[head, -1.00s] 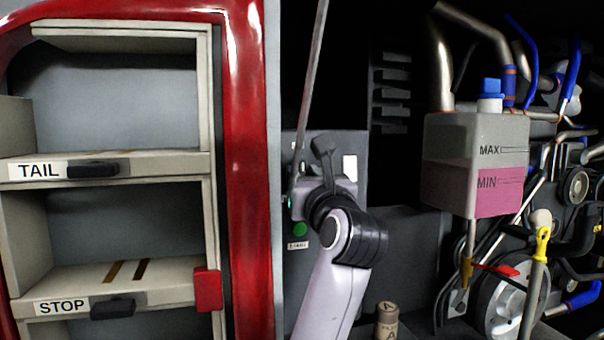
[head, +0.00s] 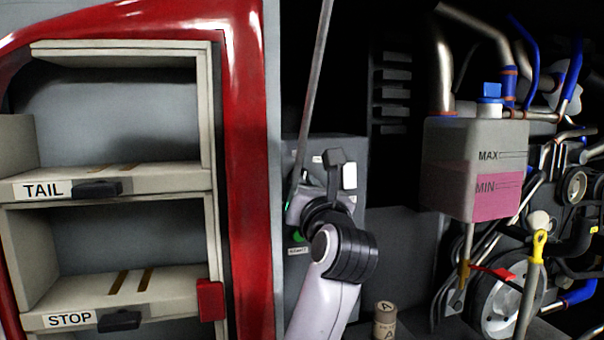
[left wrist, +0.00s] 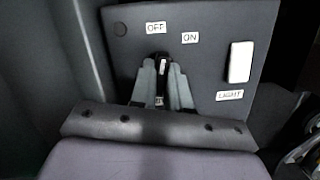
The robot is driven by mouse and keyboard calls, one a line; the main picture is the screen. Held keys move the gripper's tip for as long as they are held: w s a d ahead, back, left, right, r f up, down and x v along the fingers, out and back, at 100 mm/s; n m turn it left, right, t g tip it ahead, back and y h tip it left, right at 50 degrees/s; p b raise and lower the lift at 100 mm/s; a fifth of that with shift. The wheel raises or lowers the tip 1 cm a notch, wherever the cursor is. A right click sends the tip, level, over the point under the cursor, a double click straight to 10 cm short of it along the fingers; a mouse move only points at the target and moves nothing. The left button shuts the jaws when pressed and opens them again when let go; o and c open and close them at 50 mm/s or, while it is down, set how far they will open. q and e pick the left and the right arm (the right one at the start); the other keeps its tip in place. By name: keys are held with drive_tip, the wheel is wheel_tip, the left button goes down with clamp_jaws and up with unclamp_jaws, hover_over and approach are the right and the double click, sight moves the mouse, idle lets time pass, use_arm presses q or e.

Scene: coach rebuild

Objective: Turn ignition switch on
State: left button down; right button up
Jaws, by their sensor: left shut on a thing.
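The ignition switch (left wrist: 159,84) is a slim dark lever on a grey panel (left wrist: 122,58). In the left wrist view it points up towards the OFF label (left wrist: 155,27), and the ON label (left wrist: 190,38) is up and to its right. My left gripper (left wrist: 161,76) is shut on the switch, one pale finger on each side. In the head view my left gripper (head: 304,204) is at the panel's left part, and my wrist hides the switch. My right gripper is in neither view.
A white LIGHT rocker (left wrist: 240,62) is right of the switch. A green START button (head: 298,237) is low on the panel. A thin grey rod (head: 318,85) rises beside my gripper. A coolant tank (head: 470,170) stands to the right, a red-framed shelf (head: 110,180) left.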

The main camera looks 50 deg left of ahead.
use_arm(q)
drive_tip(key=m+p, duration=0.2)
drive_tip(key=m, duration=0.1)
drive_tip(key=shift+m+t+h, duration=0.3)
drive_tip(key=shift+m, duration=0.1)
drive_tip(key=shift+s+a+r+m+t+h, duration=0.1)
drive_tip(key=shift+m+t+h, duration=0.2)
drive_tip(key=shift+m, duration=1.4)
drive_tip(key=shift+m+t+h, duration=0.1)
drive_tip(key=shift+m+h, duration=0.3)
drive_tip(key=shift+m, duration=1.3)
drive_tip(key=c, duration=0.9)
unclamp_jaws()
